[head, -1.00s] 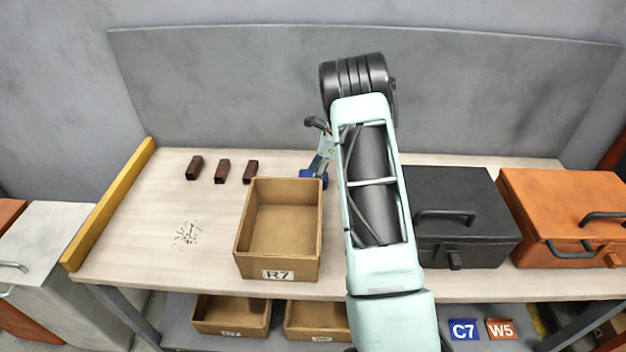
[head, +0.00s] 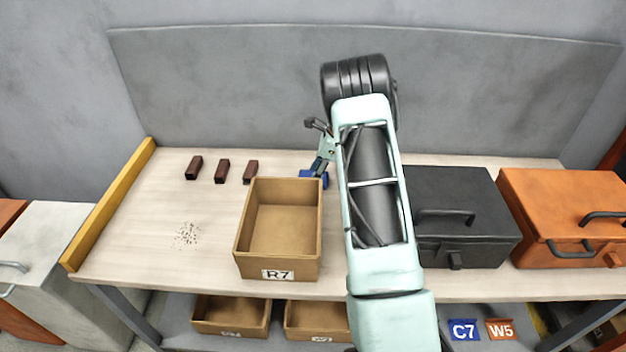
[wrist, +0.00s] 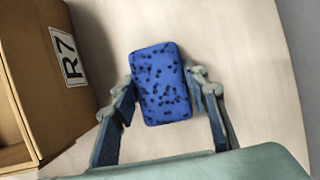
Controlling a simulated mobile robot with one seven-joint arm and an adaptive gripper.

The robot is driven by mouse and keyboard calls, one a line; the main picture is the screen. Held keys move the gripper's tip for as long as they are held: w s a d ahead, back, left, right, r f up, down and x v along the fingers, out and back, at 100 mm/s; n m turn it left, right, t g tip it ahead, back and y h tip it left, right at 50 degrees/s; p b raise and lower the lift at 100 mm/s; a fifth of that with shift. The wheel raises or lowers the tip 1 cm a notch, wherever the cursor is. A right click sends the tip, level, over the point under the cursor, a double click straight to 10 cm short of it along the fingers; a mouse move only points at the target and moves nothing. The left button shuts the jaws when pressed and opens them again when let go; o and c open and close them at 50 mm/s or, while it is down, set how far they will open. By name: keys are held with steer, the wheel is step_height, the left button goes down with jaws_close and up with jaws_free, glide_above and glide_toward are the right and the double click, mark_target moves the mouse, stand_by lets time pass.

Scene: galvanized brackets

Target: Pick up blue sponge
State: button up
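The blue sponge (wrist: 160,84) is a rounded block with dark speckles on its top. In the wrist view it sits between the two fingers of my gripper (wrist: 161,80), one finger against each long side, with no clear gap showing. In the head view, blue (head: 314,180) shows low at my gripper (head: 322,172), just behind the right back corner of the R7 bin. My arm hides much of the gripper there. I cannot tell whether the sponge still rests on the table.
The open cardboard bin R7 (head: 277,274) stands close to the left of my gripper. A black toolbox (head: 462,215) and an orange toolbox (head: 565,215) stand to the right. Three dark brown blocks (head: 222,171) and scattered dark bits (head: 187,235) lie at left. A grey panel (head: 220,90) rises behind.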

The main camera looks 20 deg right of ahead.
steer(key=shift+f, duration=0.1)
steer(key=shift+c, duration=1.4)
step_height(320, 180, up, 11)
steer(key=shift+f, duration=0.2)
